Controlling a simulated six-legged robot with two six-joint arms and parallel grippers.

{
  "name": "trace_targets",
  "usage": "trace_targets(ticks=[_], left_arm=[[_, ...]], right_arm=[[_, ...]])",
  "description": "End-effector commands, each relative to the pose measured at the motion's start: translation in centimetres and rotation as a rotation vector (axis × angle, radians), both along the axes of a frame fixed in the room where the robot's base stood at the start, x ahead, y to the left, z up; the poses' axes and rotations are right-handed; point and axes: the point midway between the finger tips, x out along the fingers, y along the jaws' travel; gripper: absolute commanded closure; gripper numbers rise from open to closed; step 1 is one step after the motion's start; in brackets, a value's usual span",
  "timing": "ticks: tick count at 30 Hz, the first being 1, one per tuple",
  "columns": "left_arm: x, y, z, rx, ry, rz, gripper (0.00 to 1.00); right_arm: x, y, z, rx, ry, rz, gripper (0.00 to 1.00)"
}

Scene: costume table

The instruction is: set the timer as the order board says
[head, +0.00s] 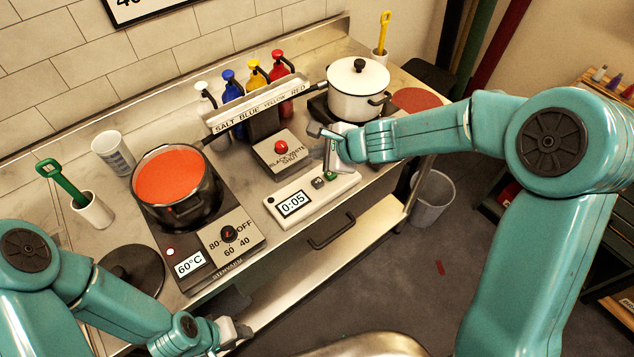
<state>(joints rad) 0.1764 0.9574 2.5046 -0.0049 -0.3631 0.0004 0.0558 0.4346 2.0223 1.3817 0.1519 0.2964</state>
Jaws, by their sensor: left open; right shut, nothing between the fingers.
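The white timer (268,209) lies on the counter, its display reading 0:05. It has a small dark button at its left end, and a grey button and a green button (331,176) right of the display. My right gripper (325,150) is shut and empty, just above and behind the timer's right end; I cannot tell whether it touches it. The order board (150,7) is cut off by the top edge; only part of a number beginning with 4 shows. My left gripper (232,329) is open and empty at the bottom, in front of the counter.
A black pot of red liquid (170,176) stands on a hotplate showing 60°C (189,263). A white lidded pot (357,85) stands behind my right gripper. A red-buttoned box (281,148) sits behind the timer. Several coloured bottles (232,88) stand at the back behind a labelled rack.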

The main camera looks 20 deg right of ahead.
Motion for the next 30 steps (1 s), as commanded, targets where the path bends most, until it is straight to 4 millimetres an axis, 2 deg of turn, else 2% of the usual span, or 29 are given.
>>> trace_targets(ticks=[1,13,18,30], left_arm=[[0.0,0.0,-1.2,0.000,0.000,0.000,0.57],[0.0,0.0,-6.6,0.000,0.000,0.000,0.57],[0.0,0.0,-7.2,0.000,0.000,0.000,0.57],[0.0,0.0,-7.1,0.000,0.000,-0.001,0.57]], right_arm=[[0.0,-0.1,-1.2,0.000,0.001,-0.002,1.00],[0.0,-0.3,-6.8,0.000,0.000,-0.002,1.00],[0.0,-0.3,-7.4,0.000,-0.001,-0.003,1.00],[0.0,-0.3,-7.3,0.000,0.000,-0.002,1.00]])
